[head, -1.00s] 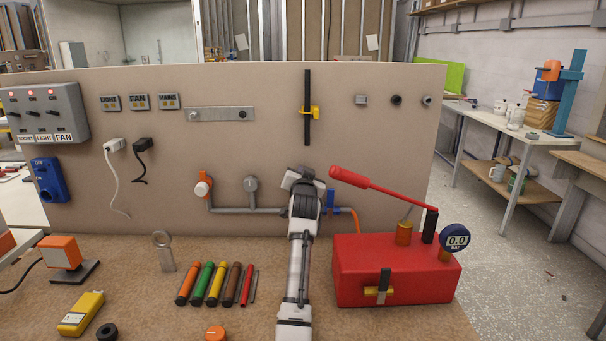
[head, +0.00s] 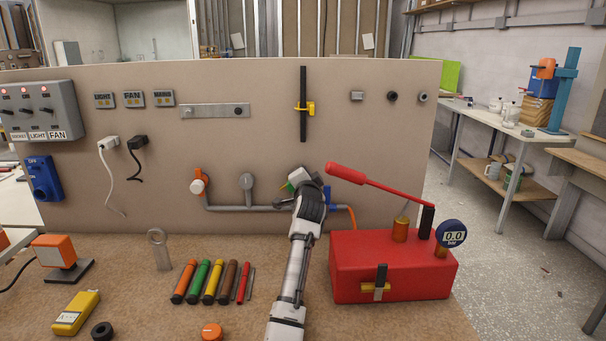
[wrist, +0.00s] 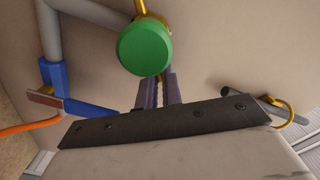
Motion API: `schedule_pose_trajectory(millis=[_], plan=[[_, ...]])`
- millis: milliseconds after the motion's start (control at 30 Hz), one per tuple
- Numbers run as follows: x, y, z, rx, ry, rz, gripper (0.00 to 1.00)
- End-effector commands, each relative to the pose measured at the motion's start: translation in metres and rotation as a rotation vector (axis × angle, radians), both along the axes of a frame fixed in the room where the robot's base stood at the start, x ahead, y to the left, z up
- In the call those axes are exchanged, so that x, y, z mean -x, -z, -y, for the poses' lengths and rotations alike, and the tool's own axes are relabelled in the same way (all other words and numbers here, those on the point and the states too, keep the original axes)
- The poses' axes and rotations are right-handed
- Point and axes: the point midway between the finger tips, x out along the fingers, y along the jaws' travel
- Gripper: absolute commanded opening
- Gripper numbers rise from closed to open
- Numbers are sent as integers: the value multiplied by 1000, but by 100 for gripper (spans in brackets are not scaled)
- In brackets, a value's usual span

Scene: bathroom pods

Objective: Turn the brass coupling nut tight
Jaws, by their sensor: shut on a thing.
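My gripper (wrist: 158,90) is at the grey pipe on the panel, between the pipe's round fitting and the blue valve. In the wrist view its two fingers are close together, their tips partly covered by a round green knob (wrist: 146,48). Brass (wrist: 140,7) shows behind this knob; I take it for part of the brass coupling nut. The exact grip spot is hidden. In the head view a bit of green (head: 285,186) shows just left of my gripper (head: 296,182), and the nut itself is hidden.
The blue valve (wrist: 52,77) and orange hose (wrist: 30,125) are close to my gripper. A red pump box (head: 385,270) with a long red lever (head: 375,182) stands at the right. Coloured tubes (head: 212,282) lie at the left on the bench.

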Motion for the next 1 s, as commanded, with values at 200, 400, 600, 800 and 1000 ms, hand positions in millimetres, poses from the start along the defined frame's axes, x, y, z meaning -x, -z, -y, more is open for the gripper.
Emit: schedule_pose_trajectory(millis=[200, 400, 600, 800, 1000], plan=[[0, 8, 4, -205, -2, -1, 0], [0, 15, 6, -373, -1, -1, 0], [0, 20, 7, -501, -1, 1, 0], [0, 24, 8, -581, 0, 0, 0], [0, 26, 9, -618, 1, 1, 0]])
